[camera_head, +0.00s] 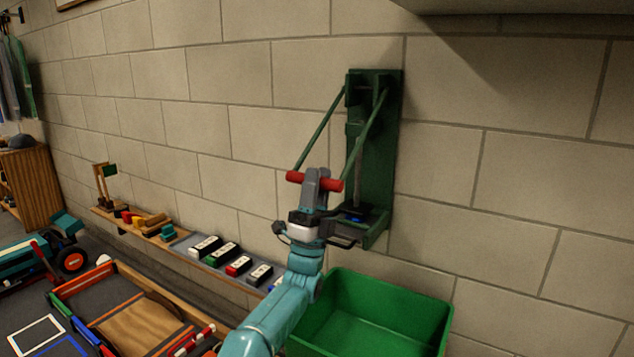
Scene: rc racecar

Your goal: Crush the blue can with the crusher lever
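The green can crusher (385,140) is fixed upright on the block wall. Its two lever arms slant down toward me and to the left, ending in a red crossbar handle (297,177). My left gripper (317,178) reaches up from below, and its grey fingers are wrapped over the middle of the handle. A small bit of the blue can (356,219) shows low in the crusher, under a dark part. Most of the can is hidden, so I cannot tell its full shape. My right gripper is not in view.
A green open bin (400,306) stands below the crusher, and its visible inside looks empty. A ledge to the left carries several small model cars (238,266) and wooden pieces. A wooden-framed tray (140,322) and a teal wheeled vehicle (70,258) are at the lower left.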

